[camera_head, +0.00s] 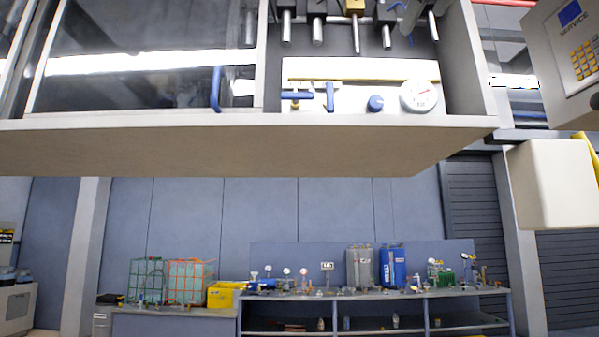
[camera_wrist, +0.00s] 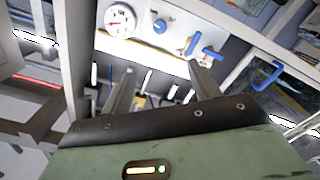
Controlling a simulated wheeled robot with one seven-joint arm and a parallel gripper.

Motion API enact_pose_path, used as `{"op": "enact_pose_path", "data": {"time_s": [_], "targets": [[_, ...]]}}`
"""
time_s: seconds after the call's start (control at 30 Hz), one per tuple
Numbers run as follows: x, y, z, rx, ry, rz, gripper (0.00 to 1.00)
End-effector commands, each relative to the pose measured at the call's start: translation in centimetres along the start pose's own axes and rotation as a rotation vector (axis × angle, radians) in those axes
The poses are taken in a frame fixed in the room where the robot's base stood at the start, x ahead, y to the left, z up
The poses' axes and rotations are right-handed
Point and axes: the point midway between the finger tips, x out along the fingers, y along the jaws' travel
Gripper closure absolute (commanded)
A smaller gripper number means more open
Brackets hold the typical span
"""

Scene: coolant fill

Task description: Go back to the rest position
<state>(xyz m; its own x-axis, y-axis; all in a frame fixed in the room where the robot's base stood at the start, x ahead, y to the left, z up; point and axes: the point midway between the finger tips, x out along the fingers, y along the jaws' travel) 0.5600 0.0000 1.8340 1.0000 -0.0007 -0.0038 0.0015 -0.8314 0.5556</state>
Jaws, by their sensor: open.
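My gripper (camera_wrist: 160,70) shows in the wrist view with its two fingers apart and nothing between them. Beyond the fingers is the machine's white panel (camera_wrist: 180,38), with a round gauge (camera_wrist: 121,20), a blue knob (camera_wrist: 160,26) and blue valve handles (camera_wrist: 193,43). The head view shows the same gauge (camera_head: 419,95), blue knob (camera_head: 375,103) and a blue handle (camera_head: 329,97) near the top. My gripper is not visible in the head view. The wrist view does not clearly show how far the fingertips are from the panel; I see no contact.
Several metal rods (camera_head: 356,35) stick out in the bay beside the panel. A glazed door with a blue pull handle (camera_head: 216,89) is to the left. A control box marked SERVICE (camera_head: 570,50) is at upper right. A cluttered workbench (camera_head: 375,296) stands along the back wall.

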Motion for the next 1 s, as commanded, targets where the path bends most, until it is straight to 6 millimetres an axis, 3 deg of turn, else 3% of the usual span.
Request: {"op": "enact_pose_path", "data": {"time_s": [0.37,0.57,0.77,0.87,1.0], "targets": [[2.2,-4.9,1.8,-0.028,-0.045,-0.098,0.39],[4.0,-9.7,4.1,-0.051,-0.097,-0.194,0.39],[5.7,-16.9,8.3,-0.08,-0.182,-0.334,0.39],[6.3,-22.0,12.1,-0.094,-0.255,-0.434,0.39],[5.7,-29.6,19.0,-0.104,-0.385,-0.586,0.39]]}}
